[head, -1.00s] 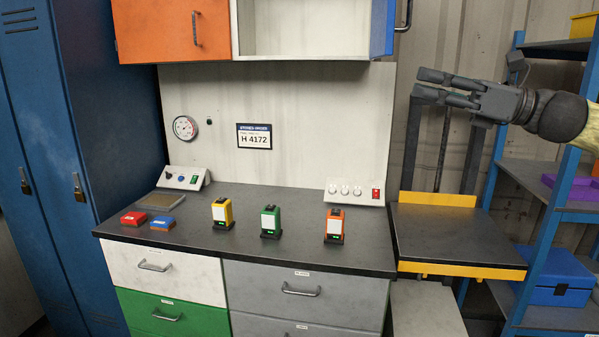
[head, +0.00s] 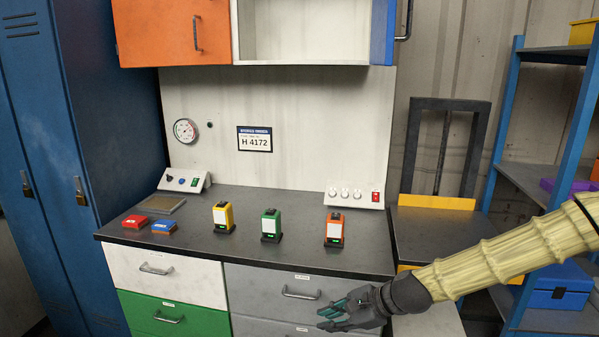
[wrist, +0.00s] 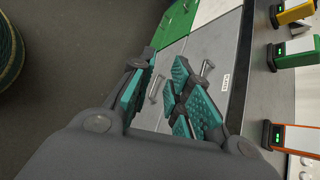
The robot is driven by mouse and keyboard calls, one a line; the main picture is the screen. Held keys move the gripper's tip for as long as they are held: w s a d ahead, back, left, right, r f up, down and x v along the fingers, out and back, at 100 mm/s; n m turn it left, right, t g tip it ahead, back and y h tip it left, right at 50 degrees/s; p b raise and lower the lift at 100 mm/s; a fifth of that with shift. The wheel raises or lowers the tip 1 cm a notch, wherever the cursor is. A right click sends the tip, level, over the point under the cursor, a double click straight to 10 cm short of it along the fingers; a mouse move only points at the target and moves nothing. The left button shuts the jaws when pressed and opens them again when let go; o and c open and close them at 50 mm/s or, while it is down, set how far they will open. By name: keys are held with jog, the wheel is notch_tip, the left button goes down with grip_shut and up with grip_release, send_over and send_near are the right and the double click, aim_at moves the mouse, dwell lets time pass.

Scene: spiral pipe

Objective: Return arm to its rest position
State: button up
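My gripper (head: 326,318) is dark grey with teal finger pads. In the head view it hangs low in front of the grey drawers (head: 292,291), below the counter's front edge, pointing left. In the wrist view my gripper (wrist: 160,85) has a gap between its pads, with the drawer front showing through. It is open and holds nothing. My ribbed, pale yellow arm comes in from the right edge of the head view.
The dark counter (head: 300,254) carries a yellow device (head: 223,216), a green one (head: 271,225) and an orange one (head: 334,229). A blue locker (head: 110,120) stands left. A blue shelf rack (head: 502,135) stands right, partly behind my arm.

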jog(key=s+d+f+n+g+h+p, duration=0.1)
jog(key=s+d+f+n+h, duration=0.15)
jog(key=s+f, duration=0.75)
jog(key=s+d+f+n+g+h, duration=0.2)
jog(key=s+f+n+h, duration=0.15)
jog(key=s+f, duration=0.65)
jog(key=s+d+f+n+h, duration=0.1)
jog(key=s+d+f+n, duration=0.3)
jog(key=s, duration=0.4)
jog(key=s+d+f+n+g+h+p, duration=0.1)
jog(key=s+d+f+n+h, duration=0.1)
jog(key=s+d+f+n, duration=0.3)
jog(key=s+d+n, duration=0.1)
jog(key=s, duration=0.2)
jog(key=shift+d+f, duration=0.15)
jog(key=shift+s, duration=0.1)
